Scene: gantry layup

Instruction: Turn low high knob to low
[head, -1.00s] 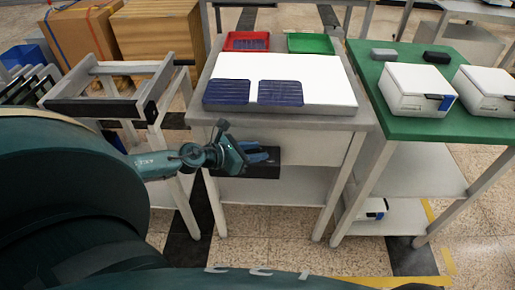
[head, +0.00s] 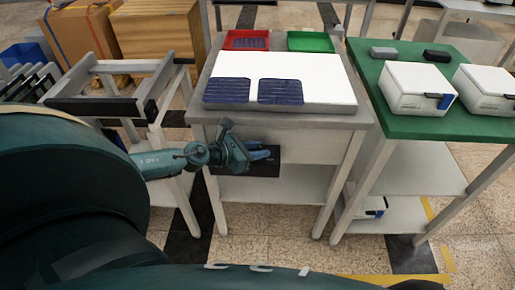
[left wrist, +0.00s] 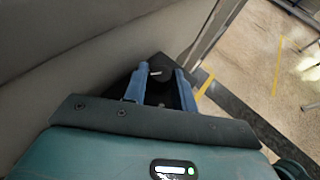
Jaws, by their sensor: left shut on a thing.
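A black control box (head: 265,168) is on the front of the middle table, below its top. My left gripper (head: 264,154) is at the box, its fingers pointing at the box face. In the left wrist view the low high knob (left wrist: 160,75) is a dark round piece with a short white mark, lying between the two blue fingertips. The left gripper is shut on this knob. The white mark lies nearly level across that picture. Labels on the box cannot be read. My right gripper is not in view.
The middle table holds a white board (head: 320,82), two dark blue mesh pieces (head: 280,92), a red tray (head: 236,40) and a green tray (head: 311,41). A green table (head: 440,128) with white boxes stands right. A grey frame stand (head: 95,108) stands left.

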